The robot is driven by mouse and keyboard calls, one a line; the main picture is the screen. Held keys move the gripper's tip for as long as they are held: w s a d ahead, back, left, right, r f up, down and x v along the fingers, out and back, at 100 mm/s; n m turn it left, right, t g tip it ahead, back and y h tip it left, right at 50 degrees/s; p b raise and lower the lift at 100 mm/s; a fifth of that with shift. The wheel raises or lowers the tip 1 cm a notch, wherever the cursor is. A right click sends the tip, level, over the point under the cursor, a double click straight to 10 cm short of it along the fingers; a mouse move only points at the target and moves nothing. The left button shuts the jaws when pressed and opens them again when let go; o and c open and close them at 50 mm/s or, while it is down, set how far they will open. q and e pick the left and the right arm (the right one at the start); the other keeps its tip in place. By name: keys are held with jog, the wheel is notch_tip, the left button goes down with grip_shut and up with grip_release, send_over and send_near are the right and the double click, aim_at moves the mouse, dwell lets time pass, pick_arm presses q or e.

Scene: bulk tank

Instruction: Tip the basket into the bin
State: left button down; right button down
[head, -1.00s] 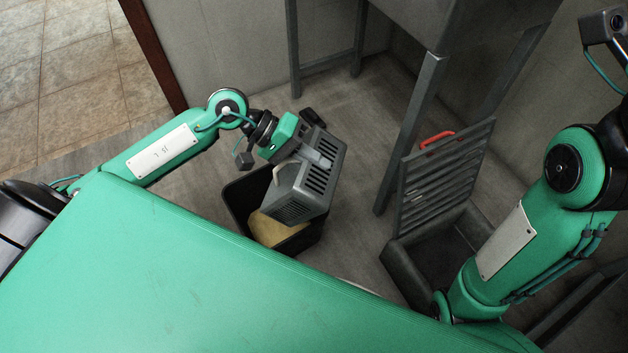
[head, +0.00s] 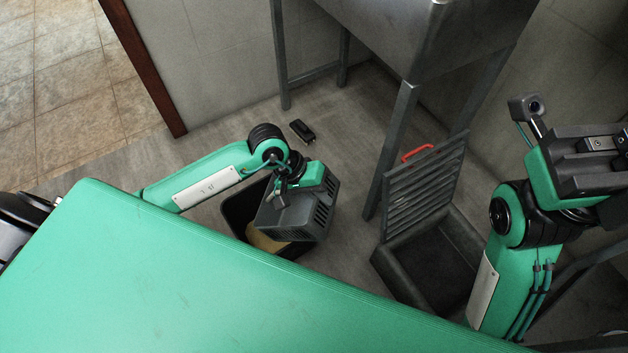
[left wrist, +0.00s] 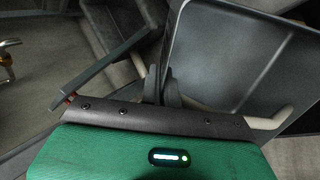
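The grey slotted basket (head: 293,218) is tilted over the black bin (head: 238,212) in the head view. Beige material (head: 262,240) shows inside the bin. My left gripper (head: 303,182) is at the basket's upper side and appears shut on its rim. In the left wrist view, my fingers (left wrist: 168,92) meet the edge of the basket (left wrist: 240,62). Its visible inside looks empty, and its pale handle (left wrist: 272,121) hangs beside it. My right gripper (head: 592,165) is raised at the right edge, away from the bin; its fingertips are not clearly shown.
An open floor pit (head: 440,262) with a raised slatted grate (head: 425,190) and red handle (head: 417,153) lies right of the bin. A steel tank (head: 400,40) on legs stands behind. A small black object (head: 302,131) lies on the floor behind the basket.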

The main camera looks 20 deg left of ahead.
pick_arm(q)
jog(key=f+y, duration=0.1)
jog(key=d+f+y, duration=0.1)
jog(key=f+y, duration=0.2)
jog(key=shift+w+d+f+y+p, duration=0.2)
jog(key=shift+d+f+y+p, duration=0.05)
jog(key=shift+f+y+p, duration=0.15)
jog(key=shift+d+f+g+y, duration=0.1)
jog(key=shift+f+g+y, duration=0.3)
jog(key=shift+f+y, duration=0.65)
